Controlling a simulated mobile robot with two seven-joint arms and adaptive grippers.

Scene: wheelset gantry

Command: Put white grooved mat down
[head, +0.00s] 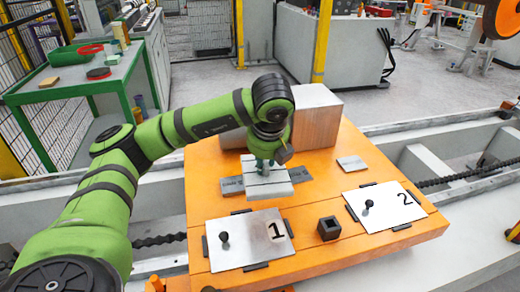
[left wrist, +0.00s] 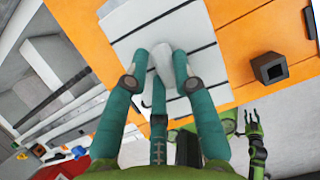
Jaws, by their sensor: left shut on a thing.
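The white grooved mat (head: 272,190) is a pale block with dark grooves, in the middle of the orange table, over or on a dark grey plate (head: 232,186) whose ends show on both sides. I cannot tell whether it touches. My left gripper (head: 264,164) comes down on the mat from above. In the left wrist view, its teal fingers (left wrist: 160,75) are shut around a pale upright grip on the mat, which also shows there (left wrist: 130,22).
The orange table (head: 335,258) carries knobbed plates marked 1 (head: 250,245) and 2 (head: 385,215). A dark square socket (head: 328,228) stands between them. A large metal block (head: 318,118) stands behind the mat. A small grey plate (head: 351,163) lies at the right.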

